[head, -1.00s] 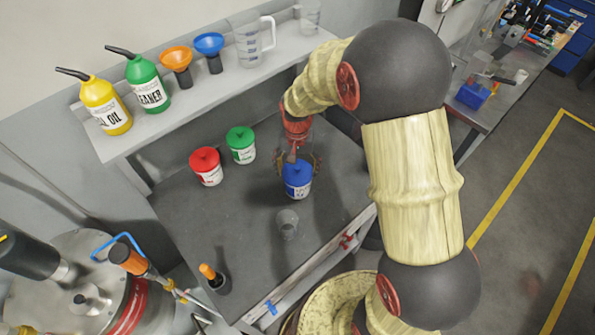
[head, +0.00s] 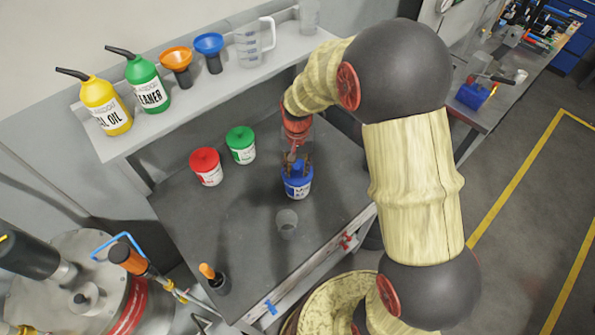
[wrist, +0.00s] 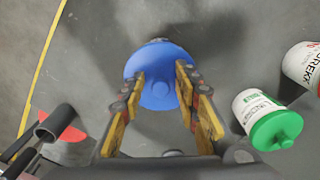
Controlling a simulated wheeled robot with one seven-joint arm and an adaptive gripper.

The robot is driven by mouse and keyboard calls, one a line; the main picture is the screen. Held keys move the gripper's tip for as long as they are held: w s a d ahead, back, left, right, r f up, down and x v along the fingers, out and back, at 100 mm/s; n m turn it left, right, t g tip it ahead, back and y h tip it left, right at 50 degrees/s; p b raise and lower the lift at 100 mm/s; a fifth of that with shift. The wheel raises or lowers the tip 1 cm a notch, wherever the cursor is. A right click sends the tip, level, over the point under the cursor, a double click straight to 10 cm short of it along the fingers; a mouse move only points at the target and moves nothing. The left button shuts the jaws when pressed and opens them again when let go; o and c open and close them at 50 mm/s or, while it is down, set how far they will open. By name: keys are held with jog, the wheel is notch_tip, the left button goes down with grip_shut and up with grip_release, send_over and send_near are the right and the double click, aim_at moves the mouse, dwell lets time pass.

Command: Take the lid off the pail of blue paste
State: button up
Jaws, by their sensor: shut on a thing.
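The pail of blue paste (head: 299,188) stands upright on the grey table, with a white label on its side. Its blue lid (wrist: 160,66) is on top and fills the middle of the wrist view. My gripper (head: 297,166) is directly above the pail, pointing down. In the wrist view its two yellow-padded fingers (wrist: 161,88) are on either side of the lid's raised middle and are shut on it. The lid seems to sit on the pail; whether there is a gap beneath it I cannot tell. The exact finger contact is partly hidden.
A red-lidded pail (head: 206,167) and a green-lidded pail (head: 241,145) stand left of the blue one. A small grey cup (head: 287,222) stands just in front. A shelf (head: 215,90) with bottles, funnels and jugs runs behind.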

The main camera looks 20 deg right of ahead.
jog(key=shift+s+f, duration=0.25)
jog(key=shift+f, duration=0.1)
grip_shut()
